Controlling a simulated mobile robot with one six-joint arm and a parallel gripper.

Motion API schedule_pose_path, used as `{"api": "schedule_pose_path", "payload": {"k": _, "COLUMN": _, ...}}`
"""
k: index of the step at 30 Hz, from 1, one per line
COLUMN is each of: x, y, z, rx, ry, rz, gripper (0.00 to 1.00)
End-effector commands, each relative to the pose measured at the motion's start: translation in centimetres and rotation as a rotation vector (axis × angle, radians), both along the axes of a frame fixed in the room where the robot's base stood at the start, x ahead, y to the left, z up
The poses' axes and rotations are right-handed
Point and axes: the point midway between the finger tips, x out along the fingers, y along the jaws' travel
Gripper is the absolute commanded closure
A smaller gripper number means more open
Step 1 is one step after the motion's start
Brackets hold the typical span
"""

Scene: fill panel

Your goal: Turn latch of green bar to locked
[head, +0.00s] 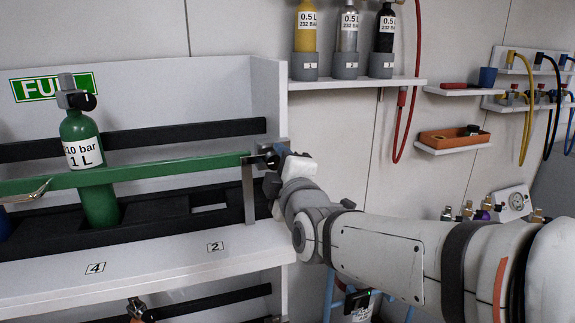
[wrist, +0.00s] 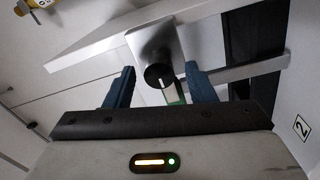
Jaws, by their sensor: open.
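The green bar (head: 130,173) runs across the front of the rack in the head view and ends at a metal bracket (head: 249,190). A green sliver of it shows in the wrist view (wrist: 177,97). The latch, a round black knob with a white mark (wrist: 158,76), sits on the bracket's grey metal plate (wrist: 155,44). My gripper (wrist: 161,85) is open, with one blue finger on each side of the knob. Whether a finger touches it I cannot tell. In the head view my gripper (head: 273,160) is at the bar's right end and mostly hides the latch.
A green gas bottle (head: 80,137) stands in the rack behind the bar. A shelf (head: 357,83) with several small bottles is above my arm. An orange tray (head: 453,140) and hoses are to the right. The shelf front with number labels (head: 150,253) lies below the bar.

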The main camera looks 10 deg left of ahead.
Motion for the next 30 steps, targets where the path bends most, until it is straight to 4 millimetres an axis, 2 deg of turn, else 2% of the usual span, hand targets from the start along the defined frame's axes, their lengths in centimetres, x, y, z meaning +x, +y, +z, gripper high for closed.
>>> {"api": "schedule_pose_path", "payload": {"k": 6, "x": -3.0, "y": -1.9, "z": -0.1, "rx": 0.001, "ry": -0.002, "rz": 0.0, "gripper": 0.5}}
{"api": "schedule_pose_path", "payload": {"k": 13, "x": -5.2, "y": -3.2, "z": -0.3, "rx": 0.0, "ry": 0.0, "rz": 0.0, "gripper": 0.5}}
{"api": "schedule_pose_path", "payload": {"k": 26, "x": -5.5, "y": -3.6, "z": -0.4, "rx": 0.0, "ry": 0.006, "rz": -0.002, "gripper": 0.5}}
{"api": "schedule_pose_path", "payload": {"k": 30, "x": -4.9, "y": -5.2, "z": -1.3, "rx": 0.029, "ry": 0.125, "rz": -0.024, "gripper": 0.5}}
